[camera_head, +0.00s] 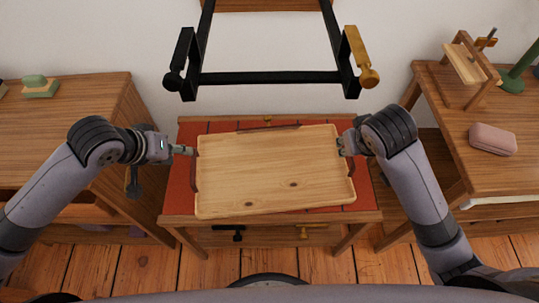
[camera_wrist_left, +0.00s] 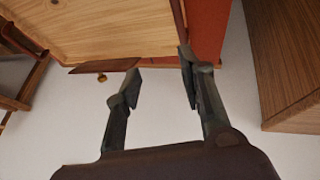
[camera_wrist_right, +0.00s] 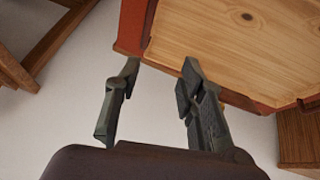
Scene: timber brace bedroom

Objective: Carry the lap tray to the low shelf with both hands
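The lap tray (camera_head: 270,170) is a pale wooden board with a raised rim and dark red-brown handles at its ends. It lies over a low red-topped wooden stand (camera_head: 180,200), turned slightly; I cannot tell if it rests fully flat. My left gripper (camera_head: 186,151) is at the tray's left end, by the handle. In the left wrist view its fingers (camera_wrist_left: 157,76) are apart, with no clear grip on anything. My right gripper (camera_head: 344,147) is at the tray's right end. In the right wrist view its fingers (camera_wrist_right: 160,72) are apart, near the tray's edge (camera_wrist_right: 230,98).
A wooden cabinet (camera_head: 75,110) stands at left with a green-topped block (camera_head: 38,87). A wooden desk (camera_head: 445,120) at right holds a pink case (camera_head: 492,139) and a small wooden rack (camera_head: 465,65). A black frame (camera_head: 265,78) hangs over the tray's far side.

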